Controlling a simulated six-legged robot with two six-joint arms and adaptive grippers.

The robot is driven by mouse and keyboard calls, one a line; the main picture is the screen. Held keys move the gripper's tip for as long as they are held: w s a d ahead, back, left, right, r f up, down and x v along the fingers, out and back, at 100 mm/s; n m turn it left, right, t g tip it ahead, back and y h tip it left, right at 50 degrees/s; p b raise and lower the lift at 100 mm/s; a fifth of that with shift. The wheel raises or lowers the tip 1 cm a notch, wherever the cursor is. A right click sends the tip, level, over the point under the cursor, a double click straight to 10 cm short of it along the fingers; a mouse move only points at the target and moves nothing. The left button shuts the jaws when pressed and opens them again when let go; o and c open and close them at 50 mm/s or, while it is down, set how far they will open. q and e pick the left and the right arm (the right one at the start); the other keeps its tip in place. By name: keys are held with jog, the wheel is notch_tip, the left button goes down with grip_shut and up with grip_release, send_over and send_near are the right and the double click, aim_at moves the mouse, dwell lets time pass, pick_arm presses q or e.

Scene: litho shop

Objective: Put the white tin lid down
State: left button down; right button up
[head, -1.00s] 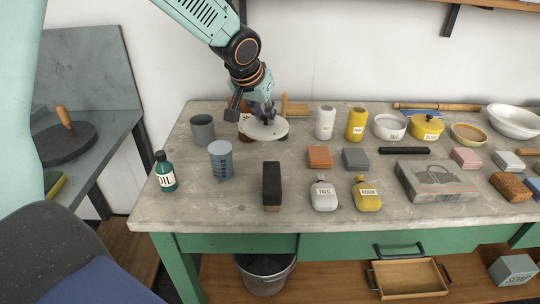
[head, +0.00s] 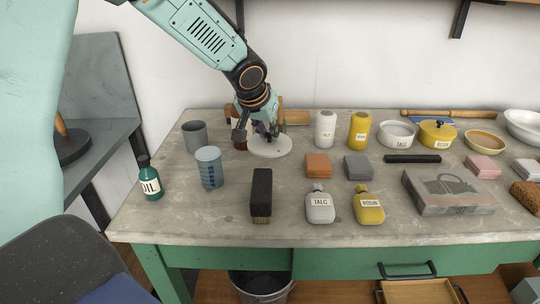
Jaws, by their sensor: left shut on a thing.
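The white tin lid (head: 271,147) is a flat pale disc at the back left of the worktable (head: 225,220). My left gripper (head: 265,133) is shut on it from above, by its upper side. The lid lies roughly level, at or just above the tabletop; I cannot tell whether it touches. A dark brown jar (head: 240,140) stands just left of the lid, partly hidden by the gripper. My right gripper is not in view.
A grey cup (head: 194,136) and blue measuring beaker (head: 209,168) stand left of the lid. A white shaker (head: 325,129), yellow shaker (head: 359,131) and orange block (head: 318,166) are to its right. Bare tabletop lies between lid and brush.

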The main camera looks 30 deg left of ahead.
aim_at(263, 145)
pick_arm(q)
jog(key=a+f, duration=0.1)
jog(key=a+f+b, duration=0.1)
jog(key=f, duration=0.1)
jog(key=a+f, duration=0.1)
jog(key=f, duration=0.1)
jog(key=shift+w, duration=0.1)
jog(key=shift+d+f+b, duration=0.55)
jog(key=shift+d+f, duration=0.1)
jog(key=shift+d, duration=0.45)
jog(key=shift+a+f, duration=0.1)
jog(key=shift+a, duration=0.3)
jog(key=c, duration=1.5)
grip_release()
jog(key=shift+a+f, duration=0.2)
jog(key=shift+a, duration=0.2)
jog(key=o, duration=0.3)
jog(key=shift+d+r, duration=0.3)
jog(key=shift+d, duration=0.35)
jog(key=shift+a+f, duration=0.1)
jog(key=shift+a, duration=0.4)
jog(key=p+v, duration=0.1)
jog(key=v, duration=1.1)
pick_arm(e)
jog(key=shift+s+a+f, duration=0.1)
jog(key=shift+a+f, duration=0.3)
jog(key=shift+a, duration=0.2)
pick_arm(q)
jog(key=shift+d, duration=0.15)
